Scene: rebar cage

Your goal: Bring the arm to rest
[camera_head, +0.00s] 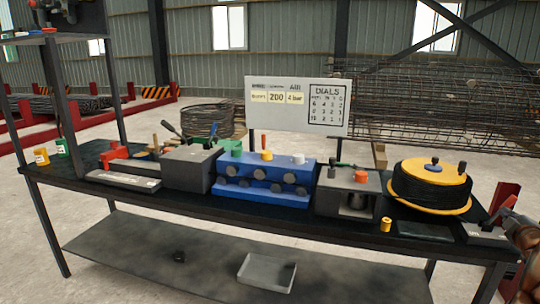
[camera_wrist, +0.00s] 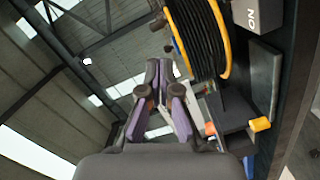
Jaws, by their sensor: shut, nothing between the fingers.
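My gripper (camera_wrist: 158,70) shows in the wrist view with its purple-sided fingers together and nothing between them. It points up toward the roof beams, and the black cable spool with yellow flanges (camera_wrist: 205,35) lies beyond and to the right of the tips. The gripper appears apart from everything around it. In the head view the gripper cannot be made out; only a blurred brownish part shows at the right edge, beside the bench end.
A sign board (camera_head: 297,105) stands behind. A grey tray (camera_head: 267,272) lies on the lower shelf.

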